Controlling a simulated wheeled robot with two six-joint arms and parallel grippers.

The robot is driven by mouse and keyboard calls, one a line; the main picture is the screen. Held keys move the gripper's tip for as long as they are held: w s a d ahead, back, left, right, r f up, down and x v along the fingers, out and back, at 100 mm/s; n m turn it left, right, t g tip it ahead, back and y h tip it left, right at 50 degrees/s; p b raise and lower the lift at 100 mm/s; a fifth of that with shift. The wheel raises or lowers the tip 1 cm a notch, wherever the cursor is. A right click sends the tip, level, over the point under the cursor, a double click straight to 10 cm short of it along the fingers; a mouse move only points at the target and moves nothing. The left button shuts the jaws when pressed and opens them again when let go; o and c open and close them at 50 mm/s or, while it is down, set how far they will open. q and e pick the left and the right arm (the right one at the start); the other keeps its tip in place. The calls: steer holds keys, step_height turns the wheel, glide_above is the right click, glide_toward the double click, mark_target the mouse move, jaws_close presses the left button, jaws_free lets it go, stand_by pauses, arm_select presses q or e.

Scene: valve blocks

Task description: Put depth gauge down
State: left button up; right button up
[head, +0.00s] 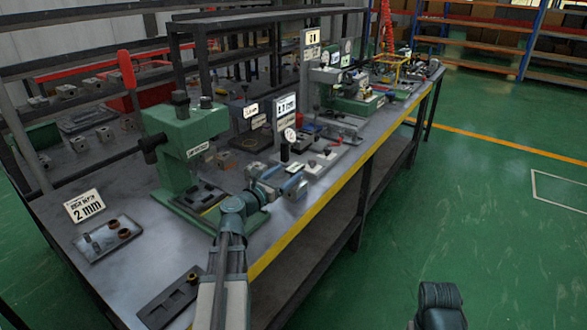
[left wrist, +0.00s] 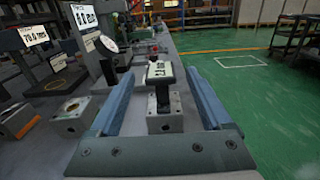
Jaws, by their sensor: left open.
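My left gripper (head: 281,178) is over the front edge of the bench, beside the green press. In the left wrist view its two blue-grey fingers (left wrist: 160,78) are apart. Between and just beyond them is a dark gauge with a white readout (left wrist: 160,72), which I take for the depth gauge. It stands upright over a grey metal block (left wrist: 165,112) with a hole in its front face. I cannot tell whether a finger touches the gauge. In the head view I cannot make out the gauge clearly near the gripper.
The green press (head: 185,140) stands left of the gripper. A dial gauge (head: 290,134) stands behind it. Another metal block (left wrist: 75,115) is left of the fingers. A tray of small parts (head: 108,238) and a dark slotted tray (head: 172,298) lie nearer. Open green floor (head: 480,220) is right.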

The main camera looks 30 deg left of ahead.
arm_select(q)
steer(key=s, duration=0.7)
steer(key=shift+a, duration=0.25)
steer(key=d+f+m+g+h, duration=0.2)
steer(key=d+f+m+g, duration=0.2)
steer(key=d+m, duration=0.45)
steer(key=d+f+m+g+h, duration=0.25)
steer(key=d+f+m, duration=0.25)
steer(key=d, duration=0.6)
steer(key=d+f+m+g+h, duration=0.2)
steer(key=d+f+m+g, duration=0.3)
steer(key=d, duration=0.4)
steer(key=s+d+f+m+g+y, duration=0.3)
steer(key=s+m, duration=0.4)
steer(key=m, duration=0.3)
steer(key=s+d+f+m+g+y, duration=0.4)
steer(key=s+d+m+y, duration=0.2)
steer(key=s+m, duration=0.2)
steer(key=shift+s+d+f+m, duration=0.3)
steer(key=shift+f+m, duration=0.1)
steer(key=shift+m, duration=0.85)
steer(key=shift+w, duration=0.1)
